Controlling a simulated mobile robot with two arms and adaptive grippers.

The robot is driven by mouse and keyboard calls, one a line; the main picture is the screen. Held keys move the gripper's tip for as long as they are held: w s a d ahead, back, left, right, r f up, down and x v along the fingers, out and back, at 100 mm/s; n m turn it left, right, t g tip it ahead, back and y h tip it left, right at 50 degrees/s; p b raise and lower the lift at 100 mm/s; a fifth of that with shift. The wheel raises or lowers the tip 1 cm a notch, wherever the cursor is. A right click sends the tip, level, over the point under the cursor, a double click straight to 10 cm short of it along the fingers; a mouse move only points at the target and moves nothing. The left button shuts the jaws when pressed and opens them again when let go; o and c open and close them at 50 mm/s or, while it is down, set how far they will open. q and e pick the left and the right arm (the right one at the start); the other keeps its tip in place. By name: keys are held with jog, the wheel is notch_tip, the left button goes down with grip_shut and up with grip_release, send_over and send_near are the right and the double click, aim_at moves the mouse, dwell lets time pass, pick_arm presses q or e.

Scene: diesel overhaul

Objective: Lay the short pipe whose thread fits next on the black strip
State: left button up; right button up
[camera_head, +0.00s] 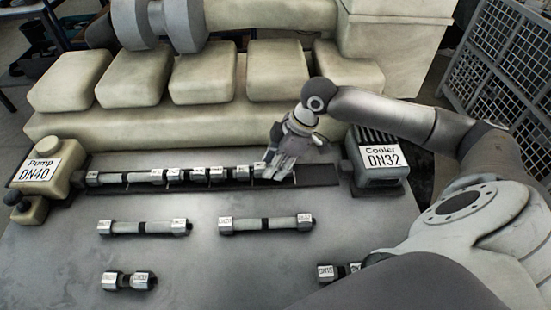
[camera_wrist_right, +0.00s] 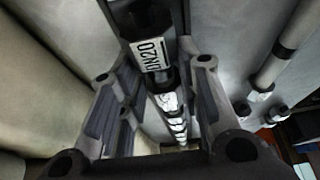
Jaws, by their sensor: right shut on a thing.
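The black strip (camera_head: 320,175) lies between the pump block marked DN40 (camera_head: 44,172) and the cooler block marked DN32 (camera_head: 380,160). A row of pipes (camera_head: 170,175) with labelled silver ends lies along it from the pump side to my right gripper. My right gripper (camera_head: 277,170) is low over the strip at the right end of this row. In the right wrist view its fingers are shut on a short pipe (camera_wrist_right: 150,55) whose end reads DN20, in line with the row. Whether it touches the row or the strip cannot be told. My left gripper is not in view.
Two longer pipes (camera_head: 145,227) (camera_head: 266,224) lie on the grey table in front of the strip. A short pipe (camera_head: 129,281) lies at the front left. Another pipe (camera_head: 330,272) is partly hidden by my right arm. The engine block stands behind.

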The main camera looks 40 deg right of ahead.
jog(key=shift+f, duration=0.45)
jog(key=shift+f+p, duration=0.15)
jog(key=shift+p, duration=0.3)
dwell(0.9)
jog(key=o, duration=1.3)
jog(key=shift+c, duration=0.2)
jog(key=v, duration=1.2)
